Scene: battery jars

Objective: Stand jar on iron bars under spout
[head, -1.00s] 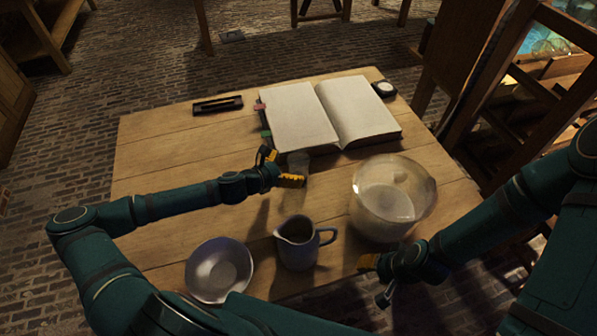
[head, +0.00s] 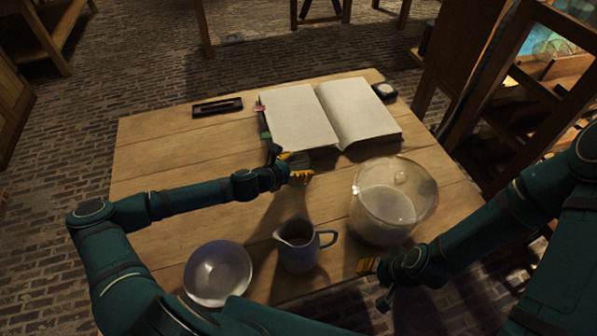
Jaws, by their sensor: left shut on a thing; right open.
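A large clear glass jar (head: 386,222) stands at the table's right side, apart from both grippers. My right gripper (head: 368,266) is open and empty at the near table edge, below the large jar. I cannot make out iron bars or a spout.
The wooden table (head: 150,150) holds an open book (head: 365,110), a grey jug (head: 297,252), a bowl (head: 217,285), a black tray (head: 217,106) and a small round dark object (head: 384,91). The table's left side is mostly clear. Wooden furniture stands at the right.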

